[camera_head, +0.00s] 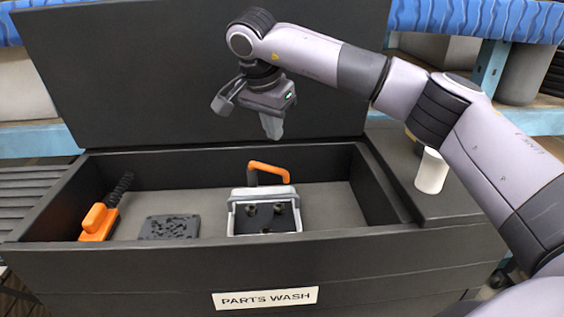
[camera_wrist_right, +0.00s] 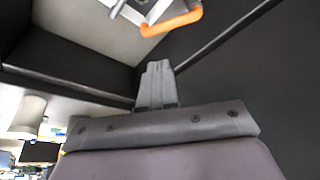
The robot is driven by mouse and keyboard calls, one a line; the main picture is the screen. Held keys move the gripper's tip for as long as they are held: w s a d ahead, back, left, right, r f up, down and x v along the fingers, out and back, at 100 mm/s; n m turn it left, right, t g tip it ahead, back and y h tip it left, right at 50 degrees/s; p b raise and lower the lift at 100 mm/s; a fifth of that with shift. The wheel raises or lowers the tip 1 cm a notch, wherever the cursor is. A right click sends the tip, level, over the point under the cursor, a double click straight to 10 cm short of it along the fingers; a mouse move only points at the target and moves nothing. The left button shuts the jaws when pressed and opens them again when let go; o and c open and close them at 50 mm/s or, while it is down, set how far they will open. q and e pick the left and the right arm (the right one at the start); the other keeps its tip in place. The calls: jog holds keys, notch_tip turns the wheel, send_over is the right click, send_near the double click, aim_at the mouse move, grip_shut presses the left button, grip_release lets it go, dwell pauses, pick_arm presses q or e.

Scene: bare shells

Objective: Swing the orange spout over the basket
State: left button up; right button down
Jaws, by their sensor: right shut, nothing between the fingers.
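The orange spout (camera_head: 270,169) is a bent tube standing at the back of the grey-white basket (camera_head: 231,219), inside the black parts wash tub. Its free arm reaches right in the head view, above the basket's back right edge. The basket holds a dark part with several knobs. My right gripper (camera_head: 272,127) is shut and empty, pointing down above and behind the spout, apart from it. In the right wrist view the spout (camera_wrist_right: 172,22) shows at the top, beyond the shut fingers (camera_wrist_right: 157,85). My left gripper is not in view.
The black tub (camera_head: 330,241) has a raised lid (camera_head: 150,70) behind it. An orange-handled brush (camera_head: 99,219) and a dark perforated plate (camera_head: 169,227) lie left of the basket. A white cylinder (camera_head: 431,171) stands on the right ledge. The tub floor right of the basket is clear.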

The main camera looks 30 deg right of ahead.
jog(key=shift+n, duration=0.9)
jog(key=x, duration=0.9)
jog(key=shift+d+f, duration=0.3)
jog(key=shift+f, duration=0.05)
